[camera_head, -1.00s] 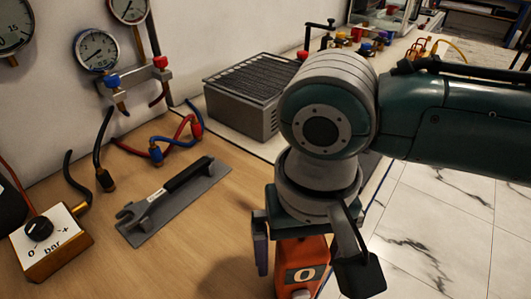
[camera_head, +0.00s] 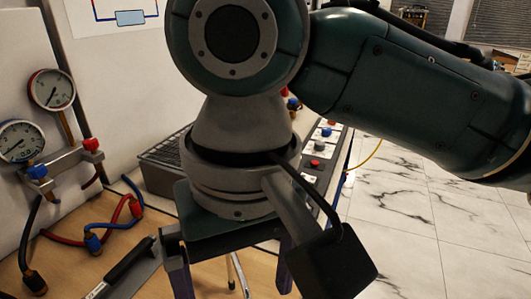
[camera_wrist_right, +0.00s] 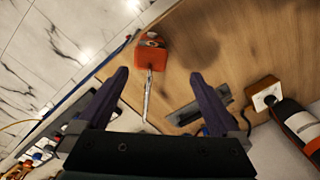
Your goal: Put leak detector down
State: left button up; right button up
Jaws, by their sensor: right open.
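The leak detector, an orange body (camera_wrist_right: 151,52) with a thin silver probe (camera_wrist_right: 148,95), is on the wooden bench near its blue-trimmed edge in the right wrist view. In the head view only its silver probe (camera_head: 238,272) shows, and the orange body is out of frame. My right gripper (camera_wrist_right: 158,78) is open, its two dark fingers apart with the probe seen between them. It also shows in the head view (camera_head: 230,280), above the bench and pointing down. The fingers appear clear of the orange body. My left gripper is in neither view.
A dark-handled tool (camera_head: 128,262) lies on a grey mat left of my gripper. Red and blue hoses (camera_head: 105,228) and pressure gauges (camera_head: 52,90) are at the left wall. A grey vented box (camera_head: 160,170) stands behind. Bare wood (camera_wrist_right: 210,40) lies beside the detector.

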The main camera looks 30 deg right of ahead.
jog(key=s+a+f+n+t+y, duration=0.1)
jog(key=s+a+f+n+y, duration=0.1)
jog(key=s+a+y, duration=0.15)
jog(key=s+d+f+t+h, duration=0.1)
jog(key=s+d+h, duration=0.1)
jog(key=s+d, duration=0.2)
jog(key=s+d+f+t+h, duration=0.1)
jog(key=s+d+h, duration=0.1)
jog(key=d, duration=0.7)
jog(key=shift+s+d+n, duration=0.2)
jog(key=shift+s+n, duration=0.2)
jog(key=shift+s, duration=0.5)
notch_tip(320, 180, up, 41)
jog(key=p, duration=4)
jog(key=shift+f+p, duration=0.15)
jog(key=shift+p, duration=0.25)
